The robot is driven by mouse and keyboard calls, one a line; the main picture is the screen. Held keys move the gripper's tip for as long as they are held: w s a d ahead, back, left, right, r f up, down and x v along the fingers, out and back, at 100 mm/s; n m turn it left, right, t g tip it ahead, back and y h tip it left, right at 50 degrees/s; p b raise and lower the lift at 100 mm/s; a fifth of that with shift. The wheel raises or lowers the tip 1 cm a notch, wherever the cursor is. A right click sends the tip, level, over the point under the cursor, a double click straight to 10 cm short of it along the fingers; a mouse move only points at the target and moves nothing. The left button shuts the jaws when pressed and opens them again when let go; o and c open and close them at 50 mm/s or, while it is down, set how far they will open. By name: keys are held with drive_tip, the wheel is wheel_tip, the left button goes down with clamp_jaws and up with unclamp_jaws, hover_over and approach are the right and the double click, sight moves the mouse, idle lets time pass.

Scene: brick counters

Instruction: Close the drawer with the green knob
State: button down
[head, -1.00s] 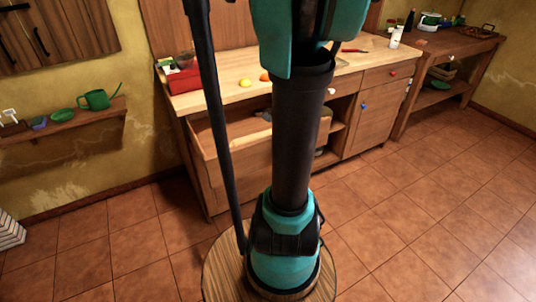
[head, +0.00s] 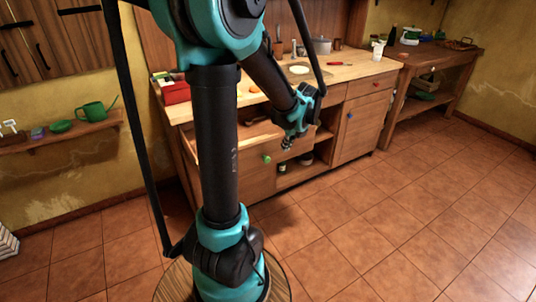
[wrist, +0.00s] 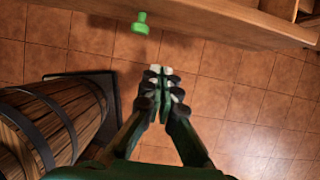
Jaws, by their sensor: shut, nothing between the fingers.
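My gripper (head: 287,146) is shut and empty, just right of the knob in the head view. In the wrist view the green knob (wrist: 140,22) sticks out from the drawer front (wrist: 205,15) at the top. There my gripper's fingertips (wrist: 161,72) are together, below and slightly right of the knob, apart from it. My column hides the drawer's left part.
A cabinet door with a blue knob (head: 349,115) and a drawer with a red knob (head: 376,85) are shut on the right. Open shelves (head: 300,170) hold small items beside the drawer. Tiled floor (head: 400,215) is clear on the right.

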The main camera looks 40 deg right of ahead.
sight(275, 153)
drive_tip(key=shift+w+d+f, duration=0.3)
drive_tip(key=shift+w+f, duration=0.95)
drive_tip(key=shift+f, duration=0.3)
drive_tip(key=shift+w+d+f, duration=0.3)
drive_tip(key=shift+w+f, duration=0.95)
drive_tip(key=shift+f, duration=0.25)
drive_tip(key=shift+w+d+f, duration=0.3)
drive_tip(key=shift+w+f, duration=0.95)
drive_tip(key=shift+f, duration=0.3)
